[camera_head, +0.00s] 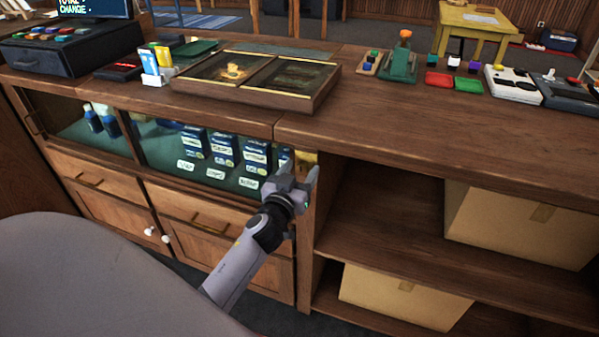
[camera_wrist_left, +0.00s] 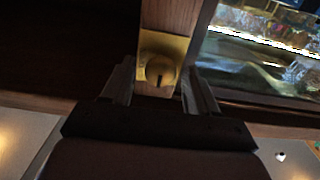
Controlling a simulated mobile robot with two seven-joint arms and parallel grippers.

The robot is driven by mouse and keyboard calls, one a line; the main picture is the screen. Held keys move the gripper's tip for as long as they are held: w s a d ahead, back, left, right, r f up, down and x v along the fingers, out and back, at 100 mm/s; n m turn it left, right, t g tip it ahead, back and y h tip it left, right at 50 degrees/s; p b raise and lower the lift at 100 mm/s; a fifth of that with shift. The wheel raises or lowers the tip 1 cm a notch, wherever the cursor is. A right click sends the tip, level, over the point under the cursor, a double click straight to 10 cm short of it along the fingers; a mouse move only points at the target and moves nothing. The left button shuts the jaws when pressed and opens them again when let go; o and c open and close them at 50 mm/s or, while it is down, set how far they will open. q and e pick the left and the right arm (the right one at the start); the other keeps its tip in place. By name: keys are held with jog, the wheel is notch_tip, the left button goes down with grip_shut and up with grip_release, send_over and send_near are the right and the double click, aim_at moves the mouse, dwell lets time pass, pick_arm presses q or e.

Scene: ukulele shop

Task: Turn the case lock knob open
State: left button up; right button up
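The case lock knob (camera_wrist_left: 158,70) is a round brass knob with a dark slot, on a brass plate (camera_wrist_left: 160,48) fixed to a wooden post. In the head view the brass plate (camera_head: 307,158) shows just behind my left gripper (camera_head: 299,171), at the right end of the glass display case (camera_head: 205,157); the knob itself is hidden there. In the left wrist view the two fingers of my left gripper (camera_wrist_left: 160,78) are apart, one on each side of the knob. Dark gaps show between fingers and knob; contact cannot be told. My right gripper is not in view.
The wooden counter top (camera_head: 420,130) overhangs above the gripper. Open shelves with cardboard boxes (camera_head: 520,225) are to the right. Drawers (camera_head: 205,215) and cupboard doors with white knobs are below the case. A framed display tray (camera_head: 255,82) stands on the counter.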

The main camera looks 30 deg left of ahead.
pick_arm(q)
jog(key=c, duration=0.9)
jog(key=shift+m, duration=0.5)
jog(key=m, duration=0.3)
jog(key=shift+d+m+b, duration=0.1)
jog(key=shift+m+b, duration=0.2)
jog(key=shift+m, duration=0.1)
jog(key=m, duration=0.4)
jog(key=shift+f+m, duration=0.1)
jog(key=shift+m, duration=0.2)
jog(key=m, duration=0.4)
jog(key=shift+d+f+m, duration=0.1)
jog(key=shift+m, duration=2.1)
jog(key=shift+m, duration=0.3)
